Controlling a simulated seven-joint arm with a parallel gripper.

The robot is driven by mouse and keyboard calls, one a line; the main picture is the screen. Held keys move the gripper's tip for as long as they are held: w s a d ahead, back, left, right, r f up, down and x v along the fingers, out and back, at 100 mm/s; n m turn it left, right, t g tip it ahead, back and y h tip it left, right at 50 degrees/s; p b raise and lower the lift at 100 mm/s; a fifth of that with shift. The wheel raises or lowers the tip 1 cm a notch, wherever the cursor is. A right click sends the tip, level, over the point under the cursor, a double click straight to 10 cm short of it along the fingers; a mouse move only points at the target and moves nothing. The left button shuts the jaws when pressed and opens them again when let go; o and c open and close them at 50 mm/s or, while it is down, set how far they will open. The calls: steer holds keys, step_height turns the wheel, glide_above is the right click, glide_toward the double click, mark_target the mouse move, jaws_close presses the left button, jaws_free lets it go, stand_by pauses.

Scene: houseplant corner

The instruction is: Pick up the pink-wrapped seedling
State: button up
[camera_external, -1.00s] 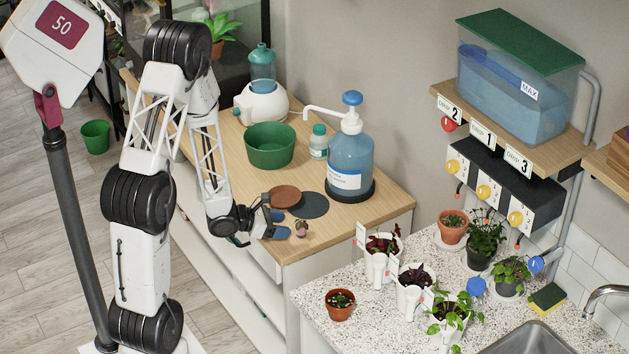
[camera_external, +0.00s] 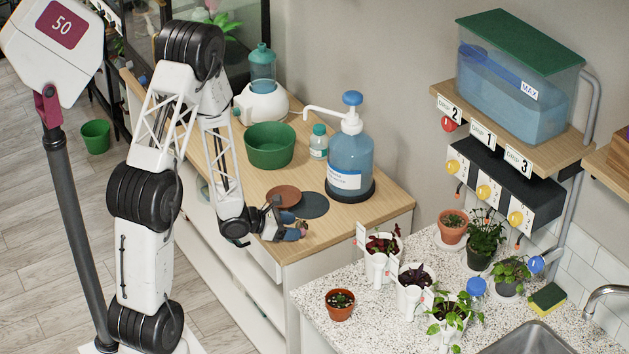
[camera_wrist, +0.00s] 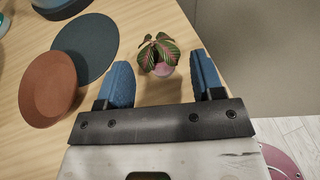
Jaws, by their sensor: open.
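The pink-wrapped seedling (camera_wrist: 161,68) stands upright on the wooden counter, with pink-veined green leaves above a small pink wrap. My gripper is open, and neither finger visibly touches the seedling. In the external view my gripper (camera_external: 293,226) is low over the counter's front corner, and the seedling (camera_external: 303,225) shows only in part by the fingertips.
A terracotta disc (camera_wrist: 48,88) and a dark round mat (camera_wrist: 86,46) lie left of my gripper. The counter edge is close on the right. A green bowl (camera_external: 270,146) and a pump bottle (camera_external: 350,160) stand farther back. Potted plants stand on the speckled counter (camera_external: 375,335).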

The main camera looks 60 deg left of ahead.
mark_target(301, 225)
steer(key=shift+x, duration=1.75)
steer(key=shift+c, duration=0.3)
steer(key=c, duration=0.9)
steer(key=shift+r, duration=0.2)
steer(key=shift+r, duration=1.55)
steer(key=s+d, duration=0.1)
steer(key=s, duration=0.4)
steer(key=s+d+r, duration=0.1)
steer(key=s+d, duration=0.1)
steer(key=s, duration=0.3)
steer(key=s+d, duration=0.2)
steer(key=s, duration=0.3)
steer(key=shift+d+r, duration=0.2)
steer(key=shift+r, duration=0.05)
